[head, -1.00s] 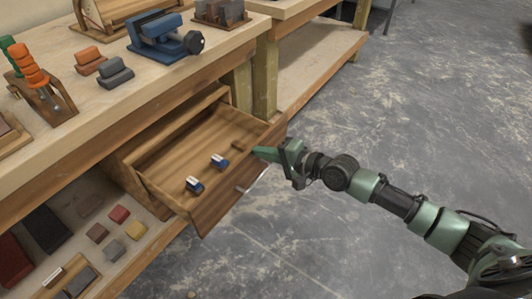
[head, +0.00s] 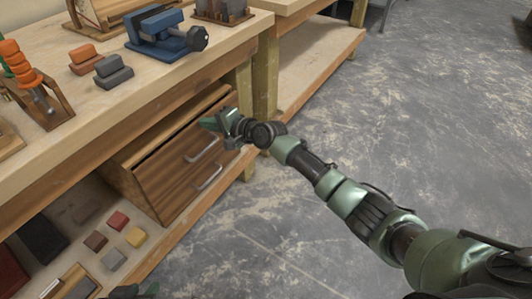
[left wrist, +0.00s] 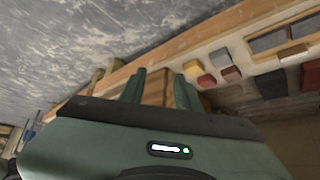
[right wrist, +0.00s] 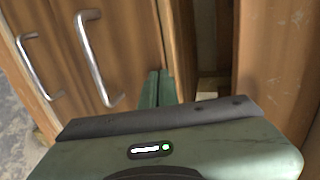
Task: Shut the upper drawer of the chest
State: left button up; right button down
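The wooden chest (head: 128,157) stands on the lower shelf under the workbench. Its upper drawer (head: 178,154) is in, its front flush or nearly flush with the chest; a dark line shows along its top edge. The drawer's inside is hidden. Its metal handle (head: 203,150) also shows in the right wrist view (right wrist: 98,58). My right gripper (head: 208,122) is at the upper far corner of the drawer front; its fingers (right wrist: 155,78) are together and hold nothing. Contact is unclear. My left gripper (left wrist: 160,76) is open and empty, barely visible at the head view's bottom edge (head: 132,292).
The lower drawer handle (head: 209,178) sits below. Coloured blocks (head: 117,220) lie on the shelf left of the chest. A blue vise (head: 165,38) stands on the bench top above. A bench leg (head: 267,75) is close beyond my right gripper. The floor (head: 400,120) is clear.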

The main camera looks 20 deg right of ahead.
pick_arm(q)
jog(key=shift+w+d+r+t, duration=0.1)
jog(key=shift+w+r+t, duration=0.15)
jog(key=shift+w, duration=0.25)
jog(key=shift+w+r+t, duration=0.15)
jog(key=shift+w+r, duration=0.1)
jog(key=shift+w, duration=0.2)
pick_arm(e)
jog(key=shift+w+a+r, duration=0.25)
jog(key=shift+w+a, duration=0.1)
jog(key=shift+w, duration=0.25)
jog(key=shift+r, duration=0.15)
pick_arm(q)
jog(key=shift+s, duration=0.15)
